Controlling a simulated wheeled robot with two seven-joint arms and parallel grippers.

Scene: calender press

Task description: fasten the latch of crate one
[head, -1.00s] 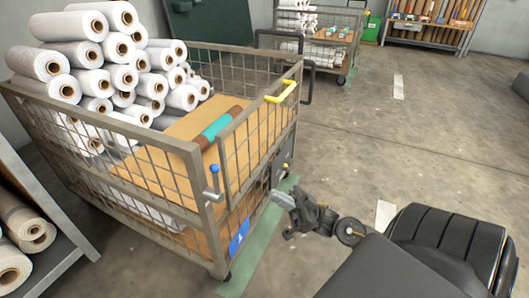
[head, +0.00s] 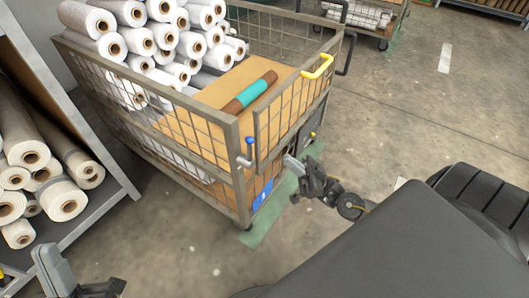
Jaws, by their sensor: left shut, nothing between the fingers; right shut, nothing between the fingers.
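Crate one, a grey wire-mesh cart (head: 190,109), stands in the middle left with white rolls and one brown-and-teal roll (head: 250,92) in it. Its drop gate (head: 290,105) has a yellow handle (head: 320,66) on top and stands upright. The latch (head: 246,159), with a blue knob (head: 249,140), sits at the near corner post, beside the gate's end. I cannot tell whether it is engaged. My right gripper (head: 292,163) is shut and empty, right of the latch and in front of the lower crate side. My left gripper (head: 48,264) is shut and empty at the lower left, far from the latch.
A shelf (head: 100,165) with beige rolls stands at the left. A second mesh cart (head: 365,18) stands at the back. A green floor strip (head: 262,222) runs beside the crate. The concrete floor to the right and in front is open.

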